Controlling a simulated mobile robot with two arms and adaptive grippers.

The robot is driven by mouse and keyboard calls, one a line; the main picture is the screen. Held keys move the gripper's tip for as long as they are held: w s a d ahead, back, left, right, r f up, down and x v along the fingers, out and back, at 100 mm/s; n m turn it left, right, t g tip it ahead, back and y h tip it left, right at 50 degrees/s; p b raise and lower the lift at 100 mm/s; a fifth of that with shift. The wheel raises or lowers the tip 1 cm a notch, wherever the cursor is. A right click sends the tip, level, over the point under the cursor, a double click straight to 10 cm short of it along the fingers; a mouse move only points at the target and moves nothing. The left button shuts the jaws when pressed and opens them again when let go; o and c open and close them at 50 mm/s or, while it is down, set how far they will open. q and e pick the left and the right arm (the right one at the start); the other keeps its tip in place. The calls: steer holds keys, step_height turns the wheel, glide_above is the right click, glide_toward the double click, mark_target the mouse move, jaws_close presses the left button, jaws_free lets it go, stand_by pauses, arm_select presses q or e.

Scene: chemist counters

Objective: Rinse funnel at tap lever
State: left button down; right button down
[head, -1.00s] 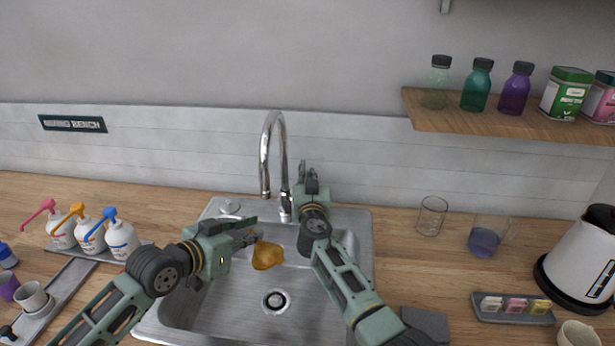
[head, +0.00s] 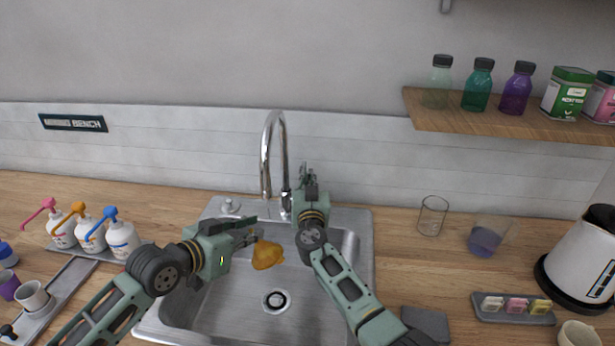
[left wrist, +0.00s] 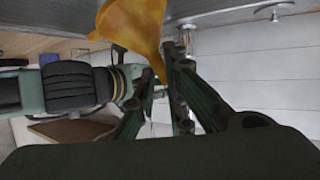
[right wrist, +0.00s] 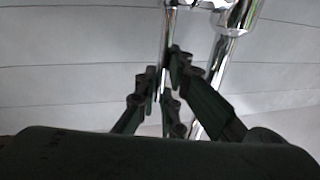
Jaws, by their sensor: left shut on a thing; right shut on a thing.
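The amber funnel (head: 267,256) is over the sink basin, wide end towards the lower right of the tap. It shows large in the left wrist view (left wrist: 133,22). My left gripper (head: 252,237) is shut on the funnel's narrow end. The chrome tap (head: 265,160) arches up behind the basin, its spout to the left of my right gripper. My right gripper (head: 307,174) is at the tap's right side, shut on the thin chrome tap lever (right wrist: 168,35), which shows between its fingers in the right wrist view. I see no clear water stream.
The steel sink (head: 215,318) has a drain (head: 276,301) in its floor. Pump bottles (head: 122,240) stand on the counter at left. A clear beaker (head: 432,216), a beaker with blue liquid (head: 484,240) and a kettle (head: 585,262) stand at right. A shelf (head: 440,119) overhangs the right side.

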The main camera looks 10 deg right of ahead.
steer(key=shift+s+f, duration=0.15)
steer(key=shift+s, duration=0.05)
stand_by(0.3)
steer(key=c, duration=1.8)
jaws_free()
steer(key=shift+c, duration=0.2)
steer(key=shift+s+a, duration=0.15)
steer(key=shift+s, duration=0.45)
steer(key=s+a+f, duration=0.1)
steer(key=s, duration=0.9)
steer(key=shift+s+f, duration=0.2)
steer(key=shift+s, duration=0.15)
